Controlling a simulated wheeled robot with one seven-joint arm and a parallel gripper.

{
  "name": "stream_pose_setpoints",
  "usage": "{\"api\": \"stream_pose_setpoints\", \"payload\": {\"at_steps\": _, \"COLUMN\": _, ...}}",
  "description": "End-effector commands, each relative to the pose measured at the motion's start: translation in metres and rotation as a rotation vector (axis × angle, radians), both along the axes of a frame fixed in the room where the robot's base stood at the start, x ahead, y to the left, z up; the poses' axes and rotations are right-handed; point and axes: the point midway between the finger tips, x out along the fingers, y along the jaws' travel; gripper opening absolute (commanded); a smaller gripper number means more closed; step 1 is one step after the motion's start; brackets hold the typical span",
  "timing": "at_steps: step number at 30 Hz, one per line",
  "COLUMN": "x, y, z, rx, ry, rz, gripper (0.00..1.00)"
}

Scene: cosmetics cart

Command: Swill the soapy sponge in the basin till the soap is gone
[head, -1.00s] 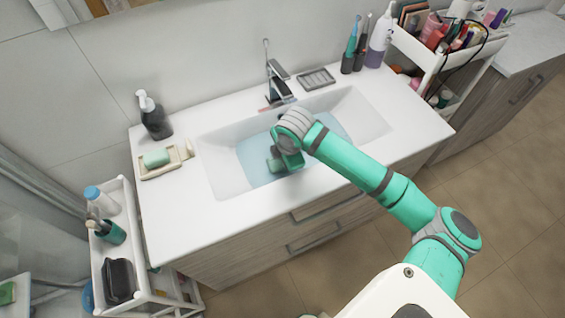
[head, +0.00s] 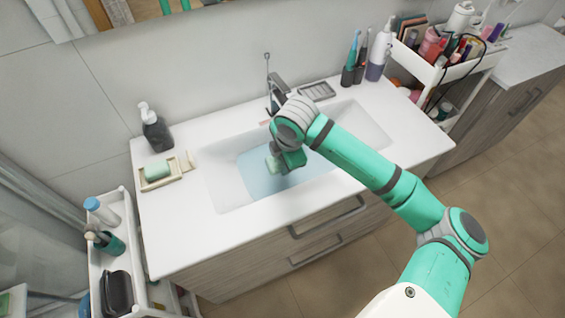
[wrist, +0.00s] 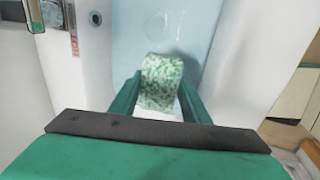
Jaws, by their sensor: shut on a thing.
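My gripper (wrist: 160,102) is shut on the sponge (wrist: 162,72), which sits between its two green fingers. The sponge is green with white, foam-like patches over its face in the wrist view. In the head view the sponge (head: 272,165) shows as a pale block at the gripper's left side, over the basin (head: 368,127). Pale blue water (head: 258,184) lies in the basin. The sponge is at or just above the water; I cannot tell if it touches. My arm hides part of the basin's middle and right.
The faucet (head: 279,92) stands at the basin's back edge, close behind my wrist. A soap dish (head: 145,184), a dark pump bottle (head: 154,128) and a grey rack (head: 318,91) sit on the counter. Carts stand at left (head: 130,225) and right (head: 425,72).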

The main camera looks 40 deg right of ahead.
Motion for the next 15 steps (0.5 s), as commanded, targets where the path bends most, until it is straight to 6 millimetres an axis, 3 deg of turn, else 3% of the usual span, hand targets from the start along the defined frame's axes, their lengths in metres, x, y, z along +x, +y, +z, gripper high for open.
{"api": "stream_pose_setpoints", "payload": {"at_steps": 15, "x": 0.0, "y": 0.0, "z": 0.036, "rx": -0.001, "ry": -0.001, "rz": -0.001, "gripper": 0.24}}
